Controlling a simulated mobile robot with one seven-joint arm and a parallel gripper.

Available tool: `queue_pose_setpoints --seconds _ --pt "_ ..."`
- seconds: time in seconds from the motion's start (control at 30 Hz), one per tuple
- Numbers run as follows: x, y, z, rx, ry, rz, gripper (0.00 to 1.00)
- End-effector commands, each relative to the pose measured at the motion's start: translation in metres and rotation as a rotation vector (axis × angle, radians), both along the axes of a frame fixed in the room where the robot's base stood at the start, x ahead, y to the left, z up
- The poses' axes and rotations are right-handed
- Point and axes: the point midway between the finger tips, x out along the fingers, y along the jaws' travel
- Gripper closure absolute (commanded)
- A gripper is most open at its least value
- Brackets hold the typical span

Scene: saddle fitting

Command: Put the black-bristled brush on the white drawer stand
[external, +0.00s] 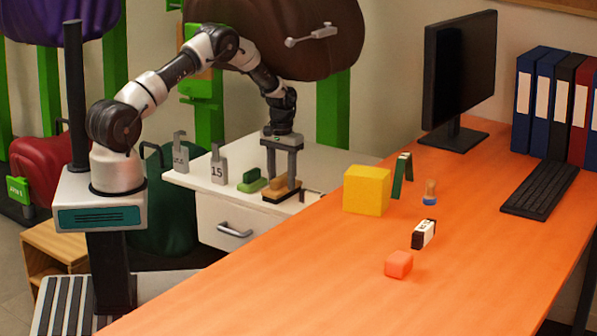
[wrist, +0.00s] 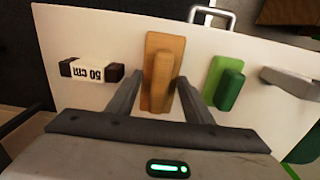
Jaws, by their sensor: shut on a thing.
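The brush (external: 283,188) has a tan wooden back and a dark underside, which I take for its black bristles. It is on the top of the white drawer stand (external: 222,192), near the edge beside the orange desk, and looks to be resting there. My gripper (external: 281,181) points straight down with its fingers shut on the brush's raised wooden grip. In the wrist view the brush (wrist: 163,60) is between the two fingers, above the white top (wrist: 135,28). The bristles are hidden in the wrist view.
The orange desk (external: 330,290) holds a yellow cube (external: 367,190) and small items.

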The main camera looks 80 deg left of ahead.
Motion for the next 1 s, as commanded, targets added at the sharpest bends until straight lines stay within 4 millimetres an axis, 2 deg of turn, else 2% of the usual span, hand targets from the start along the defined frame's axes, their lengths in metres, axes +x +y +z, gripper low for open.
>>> queue_pose_setpoints --seconds 0.27,0.3,0.4,0.73,0.87,1.0 --pt "0.001 0.000 -0.002 0.001 -0.001 0.000 0.80" --pt "0.001 0.000 -0.002 0.001 -0.001 0.000 0.52" --pt "0.001 0.000 -0.001 0.001 -0.001 0.000 0.35" --pt "0.001 0.000 0.003 0.001 -0.001 0.000 0.35" --pt "0.001 0.001 0.019 0.003 -0.004 -0.001 0.35" --pt "0.002 0.001 0.044 0.004 -0.005 -0.001 0.35"
